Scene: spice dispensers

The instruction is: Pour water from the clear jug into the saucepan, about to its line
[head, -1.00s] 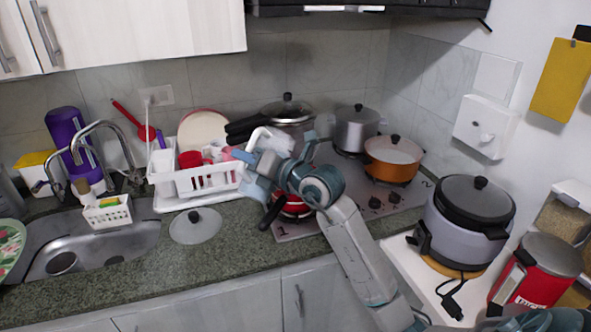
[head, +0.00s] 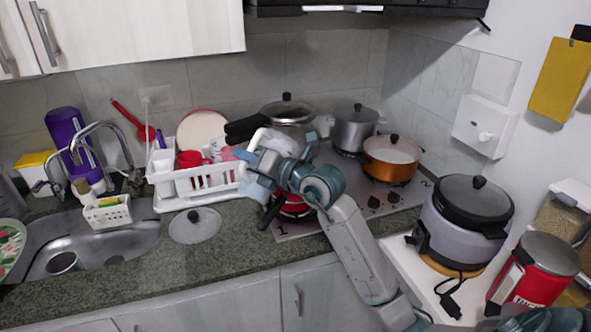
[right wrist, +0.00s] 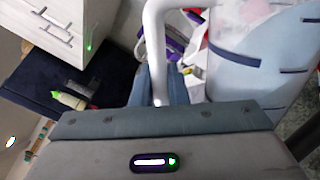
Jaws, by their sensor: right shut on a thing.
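My right gripper (head: 262,166) is shut on the white handle of the clear jug (right wrist: 262,60). In the right wrist view the jug is pale blue and see-through, with dark blue marks on its wall, and it runs out of the picture. In the head view the gripper and wrist cover much of the jug, and its tilt and water level are hard to tell. The red saucepan (head: 295,208) with a dark handle sits on the stove's near left, below my right wrist and partly hidden by it. Its inside and line are hidden. My left gripper is out of view.
A white dish rack (head: 205,181) stands left of the gripper. A steel pressure cooker (head: 289,113), a grey pot (head: 354,131) and an orange pot (head: 391,163) stand on the stove. A glass lid (head: 195,226) lies on the counter, with clear counter around it.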

